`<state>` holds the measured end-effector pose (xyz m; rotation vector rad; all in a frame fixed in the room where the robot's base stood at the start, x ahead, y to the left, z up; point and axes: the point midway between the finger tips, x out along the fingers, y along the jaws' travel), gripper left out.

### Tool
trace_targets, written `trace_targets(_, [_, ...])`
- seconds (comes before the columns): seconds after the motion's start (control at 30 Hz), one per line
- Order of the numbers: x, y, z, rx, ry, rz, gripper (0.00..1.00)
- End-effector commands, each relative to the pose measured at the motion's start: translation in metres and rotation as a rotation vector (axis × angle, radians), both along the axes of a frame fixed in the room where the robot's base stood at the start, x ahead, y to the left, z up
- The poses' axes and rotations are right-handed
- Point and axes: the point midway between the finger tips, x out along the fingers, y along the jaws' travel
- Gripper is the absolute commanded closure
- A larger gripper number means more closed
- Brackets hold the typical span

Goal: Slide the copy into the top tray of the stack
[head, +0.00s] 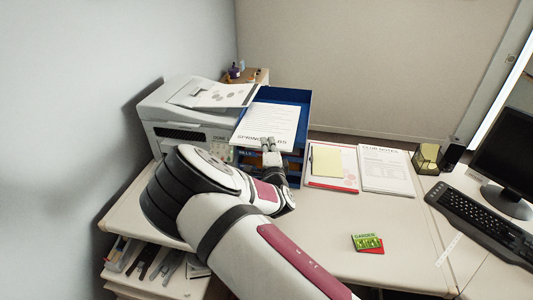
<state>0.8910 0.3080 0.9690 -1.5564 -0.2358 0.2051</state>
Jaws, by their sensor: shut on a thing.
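The copy (268,122) is a white printed sheet with a large heading along its near edge. My gripper (268,143) is shut on its near edge. The sheet lies over the blue tray stack (304,97), its far part within the top tray's walls and its near edge sticking out at the front. Its left side reaches close to the printer. I cannot tell whether the sheet rests on the tray floor. My arm hides part of the stack's lower front, where a label shows.
A white printer (165,112) with a sheet (222,95) on top stands left of the stack. A clipboard (333,184), notes (386,168) and a green-and-red packet (367,242) lie to the right. A keyboard (485,218) and monitor (506,150) are at far right.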

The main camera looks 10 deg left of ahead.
Motion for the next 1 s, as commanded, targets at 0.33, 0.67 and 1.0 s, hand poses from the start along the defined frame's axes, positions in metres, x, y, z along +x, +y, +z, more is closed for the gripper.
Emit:
trace_targets(0.33, [0.040,-0.001,-0.002,0.002,-0.003,0.001,1.00])
trace_targets(0.67, [0.075,-0.002,0.002,0.002,-0.002,0.000,1.00])
trace_targets(1.0, [0.105,-0.004,0.004,0.000,-0.001,0.000,1.00])
